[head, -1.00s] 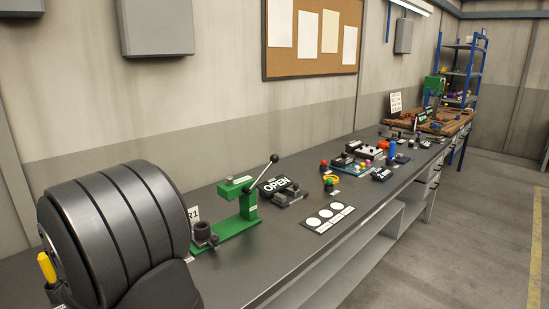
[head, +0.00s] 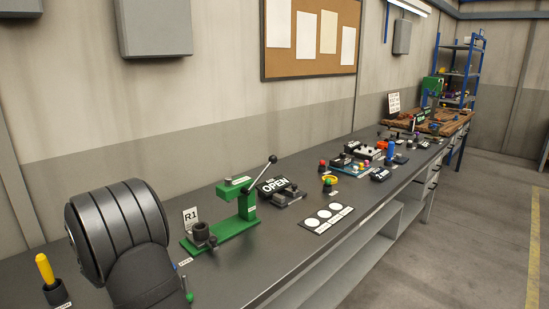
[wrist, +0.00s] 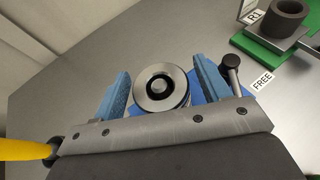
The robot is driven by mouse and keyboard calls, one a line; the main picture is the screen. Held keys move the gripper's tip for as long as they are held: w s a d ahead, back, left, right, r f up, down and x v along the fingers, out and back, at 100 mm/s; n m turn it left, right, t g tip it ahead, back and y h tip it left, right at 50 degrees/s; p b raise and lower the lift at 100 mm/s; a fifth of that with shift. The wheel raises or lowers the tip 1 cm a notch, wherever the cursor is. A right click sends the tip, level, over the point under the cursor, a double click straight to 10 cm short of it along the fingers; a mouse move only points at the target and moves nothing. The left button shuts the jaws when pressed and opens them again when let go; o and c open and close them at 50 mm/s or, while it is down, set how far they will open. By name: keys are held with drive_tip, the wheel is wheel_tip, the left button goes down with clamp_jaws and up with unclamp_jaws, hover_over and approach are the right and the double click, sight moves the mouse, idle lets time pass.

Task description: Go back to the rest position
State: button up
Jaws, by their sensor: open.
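My gripper (wrist: 161,70) is open, with its two blue fingers apart in the wrist view. A round metal part with a dark centre hole (wrist: 157,93) shows between the fingers, over a blue base; I cannot tell its height gap from the fingers. In the head view my dark arm covers the lower left, and the gripper's fingers are hidden behind it.
A yellow-handled tool (head: 45,270) stands in a dark holder at left. A green lever press (head: 240,208) by the R1 sign (head: 191,219) stands right of my arm. A dark-knobbed lever (wrist: 231,68) and a FREE label (wrist: 262,80) are right of the fingers. Bare bench (head: 240,262) lies in front.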

drive_tip(key=v, duration=1.8)
drive_tip(key=x, duration=1.7)
drive_tip(key=shift+w+f, duration=0.15)
drive_tip(key=shift+w, duration=0.2)
wheel_tip(320, 180, up, 2)
drive_tip(key=shift+w+a, duration=0.1)
drive_tip(key=shift+r, duration=0.65)
drive_tip(key=shift+f, duration=0.1)
drive_tip(key=shift+f, duration=0.3)
wheel_tip(320, 180, down, 3)
drive_tip(key=shift+r, duration=0.2)
drive_tip(key=v, duration=1.6)
